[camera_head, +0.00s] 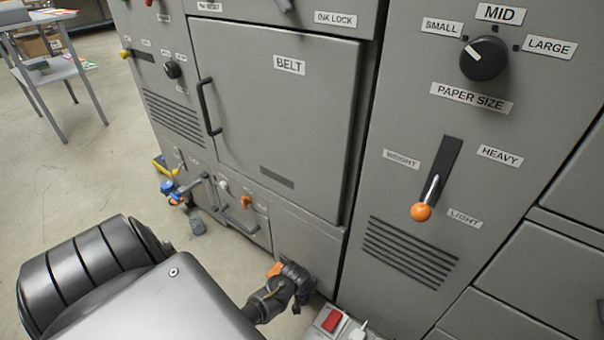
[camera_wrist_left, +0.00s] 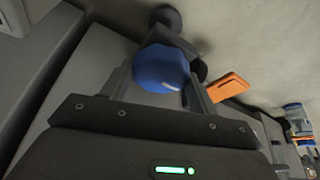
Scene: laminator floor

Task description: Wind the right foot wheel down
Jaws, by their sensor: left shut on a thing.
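The right foot wheel is a blue faceted knob (camera_wrist_left: 160,68) at the low front of the grey machine. In the left wrist view it sits between the two fingers of my left gripper (camera_wrist_left: 160,85), which is shut on it. An orange tab (camera_wrist_left: 230,87) is beside it. In the head view my left gripper (camera_head: 293,277) is low at the machine's base, below the BELT door, with the orange tab (camera_head: 275,268) next to it. The wheel itself is hidden there by the gripper. My right gripper is not in view.
Another blue knob (camera_head: 168,187) with orange shows at the machine's left foot. A power strip with a red switch (camera_head: 332,320) lies on the floor right of my gripper. The BELT door (camera_head: 270,110) is shut. Open floor (camera_head: 70,170) and a table (camera_head: 58,72) are left.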

